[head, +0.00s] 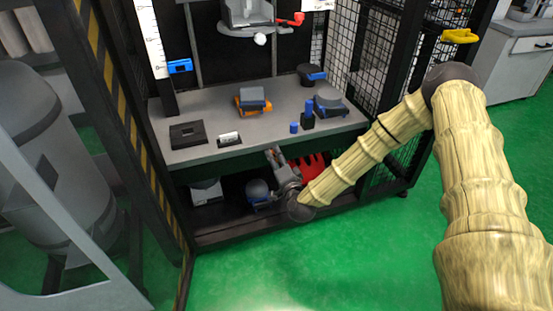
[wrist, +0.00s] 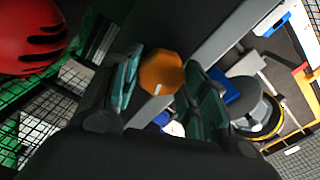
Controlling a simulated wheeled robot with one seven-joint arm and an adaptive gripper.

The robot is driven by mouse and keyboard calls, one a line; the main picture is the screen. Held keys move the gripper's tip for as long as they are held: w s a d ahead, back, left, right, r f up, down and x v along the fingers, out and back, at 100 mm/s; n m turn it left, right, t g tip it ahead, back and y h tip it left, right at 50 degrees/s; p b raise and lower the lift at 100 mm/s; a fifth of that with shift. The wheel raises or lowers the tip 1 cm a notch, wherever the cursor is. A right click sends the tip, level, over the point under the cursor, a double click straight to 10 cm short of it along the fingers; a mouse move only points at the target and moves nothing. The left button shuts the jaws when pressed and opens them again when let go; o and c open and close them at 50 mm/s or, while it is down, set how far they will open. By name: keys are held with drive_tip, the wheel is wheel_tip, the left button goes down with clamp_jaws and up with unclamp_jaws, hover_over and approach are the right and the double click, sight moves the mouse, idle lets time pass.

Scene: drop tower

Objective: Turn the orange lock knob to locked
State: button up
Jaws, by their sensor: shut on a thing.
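The orange lock knob (wrist: 161,72) is an octagonal knob with a small white mark near its lower edge in the wrist view. It sits between the two teal-padded fingers of my gripper (wrist: 165,84), which is shut on it. In the head view my gripper (head: 272,155) is at the front edge of the tower's bench, and the knob is hidden there. I cannot tell from the mark whether the knob stands at locked.
A red helmet (wrist: 30,35) lies close by on the lower shelf. Mesh panels (head: 380,62) stand at the right. The green floor in front is clear.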

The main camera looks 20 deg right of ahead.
drive_tip(key=shift+f+m+b, duration=0.2)
drive_tip(key=shift+m+b, duration=0.1)
drive_tip(key=shift+m, duration=1.9)
drive_tip(key=o, duration=1)
drive_tip(key=shift+d, duration=0.1)
drive_tip(key=s, duration=1.2)
drive_tip(key=shift+d, duration=0.2)
